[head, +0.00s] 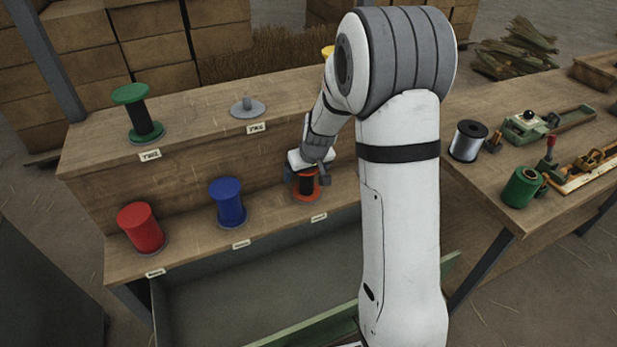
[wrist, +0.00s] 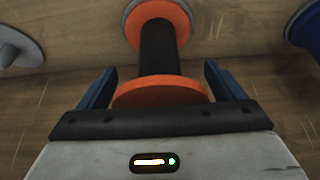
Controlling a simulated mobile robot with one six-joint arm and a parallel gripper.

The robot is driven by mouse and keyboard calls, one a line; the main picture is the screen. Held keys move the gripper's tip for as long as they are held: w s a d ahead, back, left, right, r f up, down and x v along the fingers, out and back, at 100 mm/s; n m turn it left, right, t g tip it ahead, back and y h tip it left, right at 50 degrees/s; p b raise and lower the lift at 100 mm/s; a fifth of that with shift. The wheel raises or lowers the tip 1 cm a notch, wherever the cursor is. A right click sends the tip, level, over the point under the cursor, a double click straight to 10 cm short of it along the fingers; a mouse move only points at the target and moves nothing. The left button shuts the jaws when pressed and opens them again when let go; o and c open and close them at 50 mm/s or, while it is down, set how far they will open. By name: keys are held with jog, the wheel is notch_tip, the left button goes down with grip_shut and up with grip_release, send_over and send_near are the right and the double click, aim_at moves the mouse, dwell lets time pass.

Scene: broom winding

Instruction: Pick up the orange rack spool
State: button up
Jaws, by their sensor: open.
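The orange rack spool (head: 306,186) stands on the lower shelf of the rack, right of the blue spool. It has orange flanges and a dark core. My gripper (head: 307,172) is at it from above, and my wrist hides part of its top in the head view. In the wrist view the spool (wrist: 158,50) lies between the two blue fingers of my gripper (wrist: 157,85), which are open on either side of its near flange. I see a gap at each finger.
A blue spool (head: 228,204) and a red spool (head: 141,228) stand left on the same shelf. A green spool (head: 138,112) and an empty peg (head: 247,107) are on the upper shelf. The workbench (head: 480,200) at right holds a silver spool (head: 468,140) and another green spool (head: 522,188).

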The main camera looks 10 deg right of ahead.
jog(key=c, duration=1)
jog(key=shift+c, duration=0.3)
jog(key=shift+r, duration=0.15)
